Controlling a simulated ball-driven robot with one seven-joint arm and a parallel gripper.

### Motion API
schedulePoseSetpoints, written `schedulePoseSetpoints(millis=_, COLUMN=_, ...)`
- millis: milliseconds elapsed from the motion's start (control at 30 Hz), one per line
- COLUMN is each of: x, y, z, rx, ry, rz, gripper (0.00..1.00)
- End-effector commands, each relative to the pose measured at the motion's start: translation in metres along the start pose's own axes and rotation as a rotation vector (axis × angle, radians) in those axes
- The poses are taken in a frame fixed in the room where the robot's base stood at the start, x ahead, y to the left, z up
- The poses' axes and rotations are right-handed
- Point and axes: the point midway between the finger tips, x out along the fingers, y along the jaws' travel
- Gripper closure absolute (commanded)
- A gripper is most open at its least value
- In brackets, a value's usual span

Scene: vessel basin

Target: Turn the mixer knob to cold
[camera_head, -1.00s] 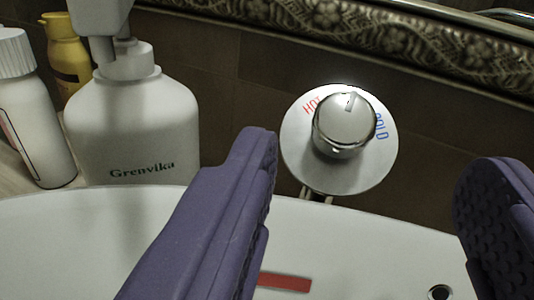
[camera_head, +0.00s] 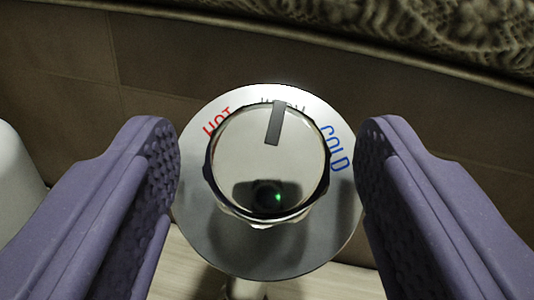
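The mixer knob (camera_head: 235,165) is a round, shiny metal knob in the middle of the view. Its dark grey pointer mark (camera_head: 276,123) points up and slightly right, at the partly hidden middle label between HOT and COLD. The knob sits on a round metal dial plate (camera_head: 325,225) with red HOT (camera_head: 217,121) at upper left and blue COLD (camera_head: 335,148) at upper right. My gripper (camera_head: 268,150) is open, with one purple finger on each side of the knob. A visible gap lies between each finger and the knob.
A brown tiled wall (camera_head: 60,75) lies behind the plate, with a patterned ornate frame (camera_head: 430,35) along the top right. A white rounded object (camera_head: 15,175) shows at the left edge. A pale surface lies below the plate.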

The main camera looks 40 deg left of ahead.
Motion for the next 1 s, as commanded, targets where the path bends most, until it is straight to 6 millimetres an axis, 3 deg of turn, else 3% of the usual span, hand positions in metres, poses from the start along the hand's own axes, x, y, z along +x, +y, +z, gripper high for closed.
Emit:
schedulePoseSetpoints(millis=33, x=-0.0001, y=0.0001, z=0.0, rx=0.0, ry=0.0, rz=0.0, gripper=0.46)
schedulePoseSetpoints(millis=233, x=-0.0003, y=0.0002, z=-0.0001, rx=0.0, ry=0.0, rz=0.0, gripper=0.9)
schedulePoseSetpoints(millis=433, x=0.0008, y=-0.0023, z=0.0004, rx=0.041, ry=0.004, rz=0.047, gripper=0.9)
schedulePoseSetpoints(millis=800, x=0.0014, y=-0.0059, z=-0.0014, rx=0.249, ry=0.005, rz=0.306, gripper=0.9)
schedulePoseSetpoints(millis=1000, x=0.0007, y=-0.0046, z=-0.0018, rx=0.264, ry=0.003, rz=0.327, gripper=0.9)
